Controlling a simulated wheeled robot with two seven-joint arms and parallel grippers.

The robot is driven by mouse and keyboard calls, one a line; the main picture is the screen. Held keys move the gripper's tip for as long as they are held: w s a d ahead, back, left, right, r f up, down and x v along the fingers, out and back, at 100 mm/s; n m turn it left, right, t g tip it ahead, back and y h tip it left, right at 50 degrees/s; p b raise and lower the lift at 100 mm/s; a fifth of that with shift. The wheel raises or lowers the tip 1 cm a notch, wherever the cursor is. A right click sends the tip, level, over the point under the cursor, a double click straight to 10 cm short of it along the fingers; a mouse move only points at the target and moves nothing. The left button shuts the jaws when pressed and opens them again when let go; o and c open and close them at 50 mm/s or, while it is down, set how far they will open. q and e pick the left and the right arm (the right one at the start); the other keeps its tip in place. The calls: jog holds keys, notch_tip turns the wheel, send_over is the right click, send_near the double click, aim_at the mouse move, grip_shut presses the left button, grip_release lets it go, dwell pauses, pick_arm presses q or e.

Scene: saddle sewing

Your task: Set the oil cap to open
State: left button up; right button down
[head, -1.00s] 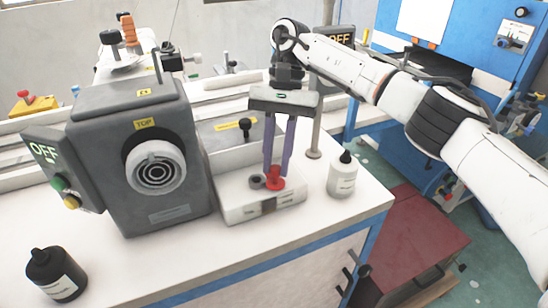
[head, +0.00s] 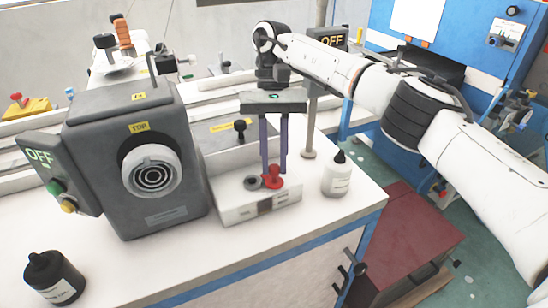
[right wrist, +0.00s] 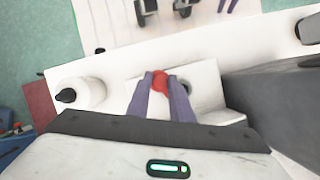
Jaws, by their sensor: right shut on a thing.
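The red oil cap (head: 272,178) is on the low white box of the machine, just right of a dark grey round ring (head: 253,183). My right gripper (head: 273,170) points straight down from above, with its two purple fingers at the cap. In the right wrist view the cap (right wrist: 160,82) sits between the fingertips, and the gripper is shut on it. The ring shows partly behind the right finger there. The fingers hide part of the cap. My left gripper is in neither view.
A white bottle (head: 337,175) stands close right of the box. The grey machine head (head: 135,160) with its round dial rises at left, beside an OFF button panel (head: 62,178). A black bottle (head: 54,277) stands at the front left. The white tabletop in front is clear.

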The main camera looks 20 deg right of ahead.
jog(key=c, duration=1.6)
grip_release()
jog(key=shift+f, duration=0.1)
